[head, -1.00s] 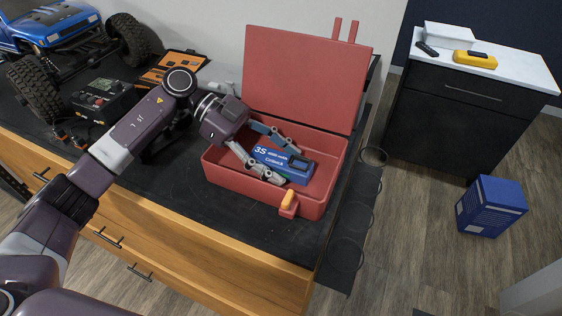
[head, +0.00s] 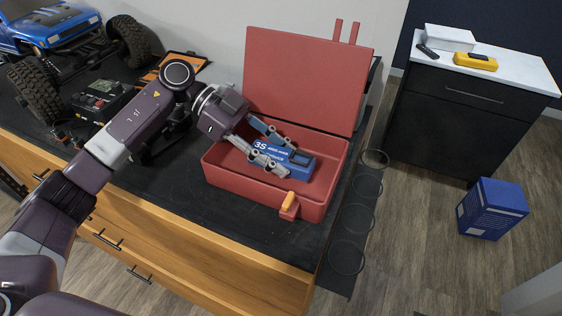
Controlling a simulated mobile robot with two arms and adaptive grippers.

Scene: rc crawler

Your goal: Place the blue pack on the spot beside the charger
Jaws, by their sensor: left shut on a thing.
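The blue pack (head: 299,161), with white "3S" lettering, is inside or just above the open red case (head: 230,183). My left gripper (head: 281,157) reaches into the case from the left and is shut on the blue pack, one finger on its far side and one on its near side. The fingers cover part of the pack. I cannot tell how far the pack is off the case floor. The charger (head: 103,100), a black box with red parts, stands on the dark bench top at the left, behind my arm. My right gripper is not in view.
The red lid (head: 305,80) stands upright behind the case. A blue crawler truck (head: 55,40) stands at the far left, and an orange tool roll (head: 180,66) lies behind my arm. Bare bench top (head: 190,195) shows in front of the case.

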